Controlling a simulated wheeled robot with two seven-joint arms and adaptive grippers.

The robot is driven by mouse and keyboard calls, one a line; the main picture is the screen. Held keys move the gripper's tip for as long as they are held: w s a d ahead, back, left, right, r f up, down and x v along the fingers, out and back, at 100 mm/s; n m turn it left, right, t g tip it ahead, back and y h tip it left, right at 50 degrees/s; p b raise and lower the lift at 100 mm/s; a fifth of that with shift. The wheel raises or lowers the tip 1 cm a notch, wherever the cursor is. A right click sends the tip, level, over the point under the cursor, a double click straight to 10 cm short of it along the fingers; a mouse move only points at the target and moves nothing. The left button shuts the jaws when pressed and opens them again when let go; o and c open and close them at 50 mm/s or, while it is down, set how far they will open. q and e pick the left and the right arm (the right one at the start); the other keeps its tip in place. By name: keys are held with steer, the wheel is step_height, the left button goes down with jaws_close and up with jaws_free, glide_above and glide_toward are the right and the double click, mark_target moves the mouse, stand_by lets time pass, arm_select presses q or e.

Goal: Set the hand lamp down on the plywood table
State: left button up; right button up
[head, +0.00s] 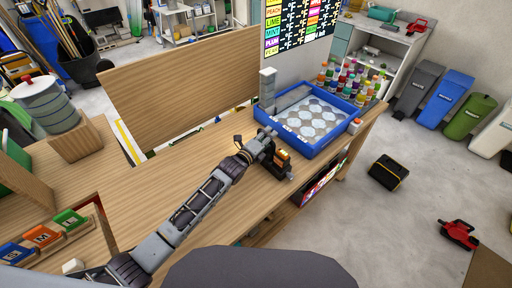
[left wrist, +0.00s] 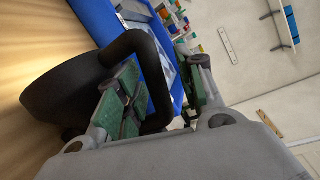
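The hand lamp (head: 283,156), dark with an orange part, is at the front part of the plywood table (head: 190,172), just left of the blue tray. It appears to rest on the wood, but its underside is hidden. In the left wrist view its round black body and black looped handle (left wrist: 157,85) show large. My left gripper (head: 265,145) is at the lamp, its green-padded fingers (left wrist: 158,92) on either side of the handle. The fingers stand apart, with a gap visible between handle and right finger. My right gripper is not in view.
A blue tray (head: 349,126) with pale round pieces sits right of the lamp. A grey block tower (head: 268,91) stands at its corner, and bottles (head: 349,80) stand behind. The table's middle is clear.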

arm_select(q)
steer(key=v, duration=1.2)
steer(key=shift+b, duration=0.45)
stand_by(0.5)
